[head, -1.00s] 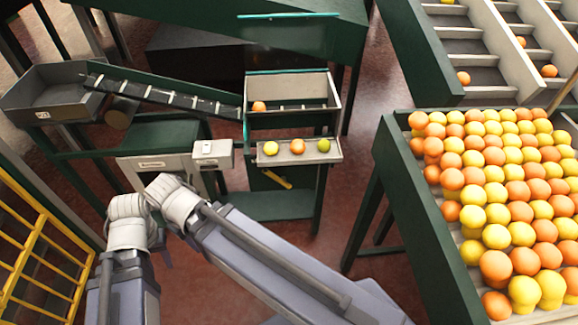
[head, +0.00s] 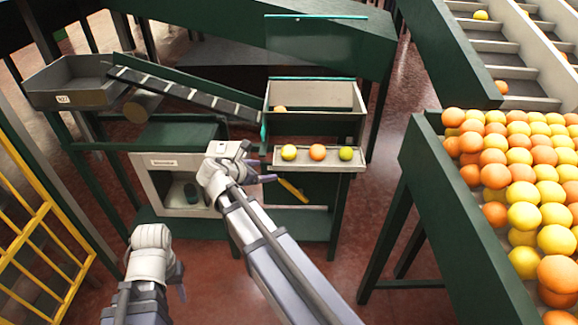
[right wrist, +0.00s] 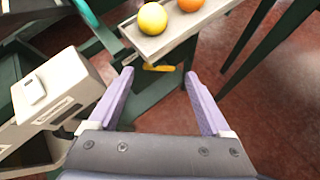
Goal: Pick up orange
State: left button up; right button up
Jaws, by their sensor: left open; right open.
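An orange (head: 317,152) sits mid-row on a narrow grey tray (head: 300,166), between a yellow fruit (head: 289,152) and a yellow-green fruit (head: 346,153). In the right wrist view the orange (right wrist: 190,4) is cut by the top edge, right of the yellow fruit (right wrist: 152,18). My right gripper (head: 266,172) is just left of the tray. In the right wrist view its fingers (right wrist: 160,75) are apart, with nothing between them, pointing toward the tray. My left gripper (head: 180,282) is low at the left, away from the fruit, mostly hidden by its wrist.
A grey bin (head: 312,97) behind the tray holds another orange fruit (head: 280,109). A conveyor (head: 185,95) slopes down to it. A yellow handle (head: 292,190) sticks out below the tray. A large crate (head: 465,235) of fruit stands at right. A pale box (head: 150,185) stands at left.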

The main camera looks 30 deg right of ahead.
aim_at(285, 153)
jog(key=shift+w+d+f+n+t+h+b, duration=0.15)
jog(key=shift+w+d+f+n+h+b, duration=0.25)
jog(key=shift+w+d+n+b, duration=1.15)
jog(key=shift+w+d+f+n+t+h+b, duration=0.25)
jog(key=shift+w+d+f+h, duration=0.3)
jog(key=shift+d, duration=1.95)
jog(key=shift+w+d+f+n+t+h+b, duration=0.1)
jog(key=shift+w+d+f+n+h+b, duration=0.2)
jog(key=shift+w+d+n+b, duration=1.25)
pick_arm(q)
notch_tip(285, 153, down, 7)
jog(key=p, duration=0.1)
jog(key=shift+r, duration=0.2)
pick_arm(e)
jog(key=shift+s+d+m, duration=0.45)
jog(key=shift+m, duration=0.3)
jog(key=c, duration=1.2)
